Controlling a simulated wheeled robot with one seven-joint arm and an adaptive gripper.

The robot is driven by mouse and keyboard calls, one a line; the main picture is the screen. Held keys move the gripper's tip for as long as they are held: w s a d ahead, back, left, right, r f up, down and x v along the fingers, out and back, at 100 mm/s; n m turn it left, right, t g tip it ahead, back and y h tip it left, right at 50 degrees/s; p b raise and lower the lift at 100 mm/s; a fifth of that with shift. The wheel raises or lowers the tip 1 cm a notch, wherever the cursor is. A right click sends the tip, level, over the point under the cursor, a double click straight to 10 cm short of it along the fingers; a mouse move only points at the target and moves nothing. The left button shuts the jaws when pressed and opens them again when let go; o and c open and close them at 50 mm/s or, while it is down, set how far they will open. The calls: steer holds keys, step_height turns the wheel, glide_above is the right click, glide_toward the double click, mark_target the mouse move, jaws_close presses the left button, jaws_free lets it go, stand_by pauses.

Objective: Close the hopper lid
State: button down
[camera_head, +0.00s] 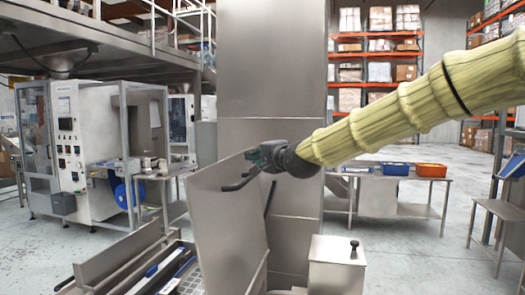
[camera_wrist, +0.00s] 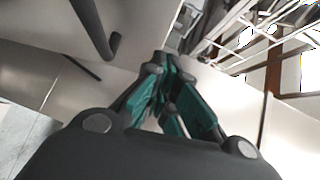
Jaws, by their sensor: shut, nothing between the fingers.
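The hopper lid is a flat steel panel (camera_head: 222,225) standing open and nearly upright in the head view. A dark bar handle (camera_head: 240,183) sticks out near its top edge; a hooked dark bar, seemingly this handle, shows in the wrist view (camera_wrist: 92,25). My gripper (camera_head: 253,155) is shut and empty at the lid's top edge, just above the handle. Its teal fingers also show closed together in the wrist view (camera_wrist: 165,78). I cannot tell whether the fingers touch the lid. The hopper opening is hidden behind the lid.
A tall steel column (camera_head: 270,75) stands right behind the lid. A steel box with a black knob (camera_head: 337,265) stands at its lower right. A steel trough (camera_head: 118,255) lies at lower left. A table (camera_head: 378,192) with blue and orange bins is farther back.

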mark_target(236, 155)
steer(key=a, duration=0.1)
steer(key=a+p, duration=0.1)
steer(key=a, duration=0.1)
steer(key=shift+w+a+f, duration=0.1)
steer(key=shift+w, duration=0.25)
steer(key=shift+w+a+f+p, duration=0.2)
steer(key=shift+p, duration=0.1)
steer(key=shift+a, duration=0.15)
